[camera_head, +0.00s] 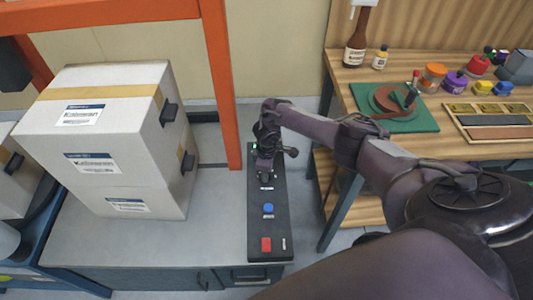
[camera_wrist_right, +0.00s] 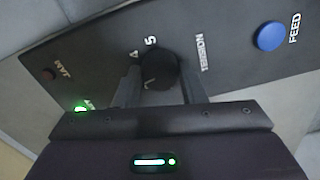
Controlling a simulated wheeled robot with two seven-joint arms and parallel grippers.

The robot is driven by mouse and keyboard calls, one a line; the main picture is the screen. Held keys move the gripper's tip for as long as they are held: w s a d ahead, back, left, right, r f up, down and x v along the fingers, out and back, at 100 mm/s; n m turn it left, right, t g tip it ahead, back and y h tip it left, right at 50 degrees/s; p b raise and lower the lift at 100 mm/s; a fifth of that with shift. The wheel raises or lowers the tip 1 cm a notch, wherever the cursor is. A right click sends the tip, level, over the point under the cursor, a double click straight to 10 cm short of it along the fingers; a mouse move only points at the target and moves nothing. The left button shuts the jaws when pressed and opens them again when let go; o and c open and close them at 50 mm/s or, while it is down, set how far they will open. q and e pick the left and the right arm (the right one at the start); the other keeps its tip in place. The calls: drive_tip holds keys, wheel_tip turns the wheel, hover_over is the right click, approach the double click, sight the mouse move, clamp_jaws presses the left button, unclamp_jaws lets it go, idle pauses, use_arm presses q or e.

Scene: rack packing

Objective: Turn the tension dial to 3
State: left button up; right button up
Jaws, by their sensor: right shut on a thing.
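The tension dial (camera_wrist_right: 160,68) is a round black knob on a dark control panel (camera_head: 255,225). In the wrist view the numbers 4 and 5 and the word TENSION show beside it; the other numbers are hidden. A pale mark shows on the knob, but I cannot tell which number it points to. My right gripper (camera_wrist_right: 160,82) is shut on the dial, one finger on each side. In the head view this gripper (camera_head: 265,172) is over the far part of the panel, and the dial is hidden under it. My left gripper is not in view.
The panel also has a blue FEED button (camera_head: 268,208), a red button (camera_head: 266,244), a lit green lamp (camera_wrist_right: 81,108) and a dark JAM lamp (camera_wrist_right: 47,74). A wooden workbench (camera_head: 455,150) stands right.

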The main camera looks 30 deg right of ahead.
drive_tip(key=shift+m+p, duration=0.4)
drive_tip(key=shift+m, duration=0.4)
drive_tip(key=o, duration=1)
wheel_tip(320, 180, up, 8)
drive_tip(key=shift+f+p, duration=0.1)
drive_tip(key=shift+p, duration=0.6)
